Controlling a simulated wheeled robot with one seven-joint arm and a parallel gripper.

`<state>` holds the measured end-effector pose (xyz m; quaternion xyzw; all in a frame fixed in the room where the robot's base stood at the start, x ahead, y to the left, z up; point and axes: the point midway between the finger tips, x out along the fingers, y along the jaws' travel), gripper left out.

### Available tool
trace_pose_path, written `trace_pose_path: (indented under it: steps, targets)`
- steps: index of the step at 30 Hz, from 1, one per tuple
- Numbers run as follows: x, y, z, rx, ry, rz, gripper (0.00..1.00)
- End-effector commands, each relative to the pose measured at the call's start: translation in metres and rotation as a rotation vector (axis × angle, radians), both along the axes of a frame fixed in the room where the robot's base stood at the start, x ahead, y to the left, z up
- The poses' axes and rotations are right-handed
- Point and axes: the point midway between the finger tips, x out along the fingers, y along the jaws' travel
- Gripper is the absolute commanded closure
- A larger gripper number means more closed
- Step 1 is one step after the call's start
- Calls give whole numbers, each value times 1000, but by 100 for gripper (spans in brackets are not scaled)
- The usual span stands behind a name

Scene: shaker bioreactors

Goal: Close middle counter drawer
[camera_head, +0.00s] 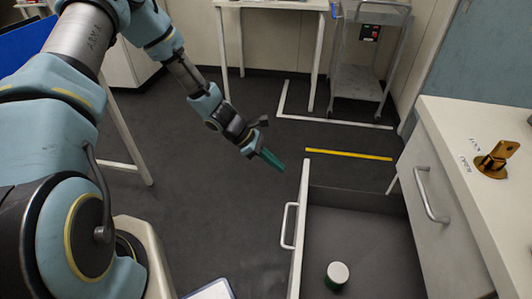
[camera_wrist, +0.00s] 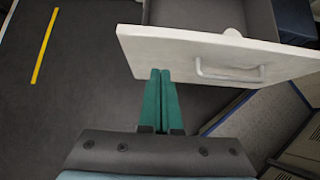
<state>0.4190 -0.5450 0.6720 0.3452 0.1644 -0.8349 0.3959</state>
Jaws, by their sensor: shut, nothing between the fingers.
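The open drawer (camera_head: 355,235) extends from the counter (camera_head: 478,170) at the right of the head view. Its white front panel (camera_head: 300,235) carries a bar handle (camera_head: 287,226) and faces left. The drawer also shows at the top of the wrist view, with its front (camera_wrist: 215,52) and handle (camera_wrist: 228,75). A white-capped container (camera_head: 337,275) stands inside the drawer. My gripper (camera_head: 272,160) is shut and empty, with teal fingers. In the wrist view the fingertips (camera_wrist: 164,74) are close to the lower edge of the drawer front, left of the handle; I cannot tell whether they touch.
A second drawer front with a handle (camera_head: 428,195) is flush in the counter. A brass-coloured object (camera_head: 495,160) sits on the countertop. A wheeled cart (camera_head: 362,75) and a white table (camera_head: 275,5) stand at the back. Dark floor with a yellow strip (camera_head: 348,155) is clear between.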

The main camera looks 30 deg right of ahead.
Motion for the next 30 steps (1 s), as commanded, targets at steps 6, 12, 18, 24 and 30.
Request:
trace_pose_path:
  steps: [6, 12, 18, 24, 30]
  targets:
    - [-22, -26, -11, -1, 0, -2, 100]
    - [-32, -38, -13, 0, -2, -1, 100]
    - [-34, -41, -13, 0, -1, -1, 100]
    - [-34, -41, -13, 0, -1, -1, 100]
    - [-35, -49, -13, -1, -3, -3, 100]
